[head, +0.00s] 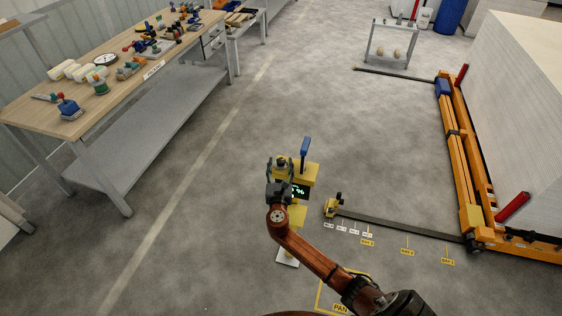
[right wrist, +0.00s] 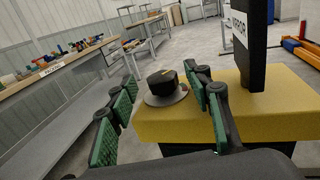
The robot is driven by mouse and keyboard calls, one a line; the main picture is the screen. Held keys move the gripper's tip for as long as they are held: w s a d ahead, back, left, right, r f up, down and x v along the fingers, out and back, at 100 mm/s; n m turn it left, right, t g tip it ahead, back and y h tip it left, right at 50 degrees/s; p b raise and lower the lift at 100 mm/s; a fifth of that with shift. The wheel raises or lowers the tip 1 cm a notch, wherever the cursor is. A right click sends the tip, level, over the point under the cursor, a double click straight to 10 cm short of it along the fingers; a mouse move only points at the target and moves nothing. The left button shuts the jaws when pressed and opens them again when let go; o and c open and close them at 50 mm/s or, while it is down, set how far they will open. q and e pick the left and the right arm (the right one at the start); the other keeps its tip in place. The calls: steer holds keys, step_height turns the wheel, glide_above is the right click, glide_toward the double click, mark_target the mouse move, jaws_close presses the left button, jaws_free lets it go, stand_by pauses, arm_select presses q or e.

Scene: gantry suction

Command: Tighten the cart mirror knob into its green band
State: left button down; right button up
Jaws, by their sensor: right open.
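The mirror knob (right wrist: 163,82) is black and sits on a round grey dial (right wrist: 168,97) on top of the yellow box (right wrist: 255,112) in the right wrist view. A tiny coloured mark shows at the dial's right edge; the green band cannot be made out clearly. My right gripper (head: 279,166) is open over the yellow box. Its green-padded fingers lie either side of the knob, with visible gaps. My left gripper is out of view.
A small screen with green digits (head: 300,191) faces the near side of the yellow stand. A wooden workbench (head: 112,83) with many parts stands at left. An orange gantry frame (head: 462,150) and a dark floor rail (head: 405,227) lie at right. The floor between is clear.

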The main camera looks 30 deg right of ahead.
steer(key=shift+x, duration=0.95)
steer(key=shift+d, duration=0.1)
steer(key=c, duration=1.2)
steer(key=shift+r+m+g+h+p, duration=0.15)
steer(key=shift+m+g+h+p, duration=0.15)
steer(key=shift+m+g+h, duration=0.15)
steer(key=shift+s+m+g+h, duration=0.1)
steer(key=shift+m+g+h, duration=0.55)
steer(key=shift+h, duration=0.2)
steer(key=o, duration=1.2)
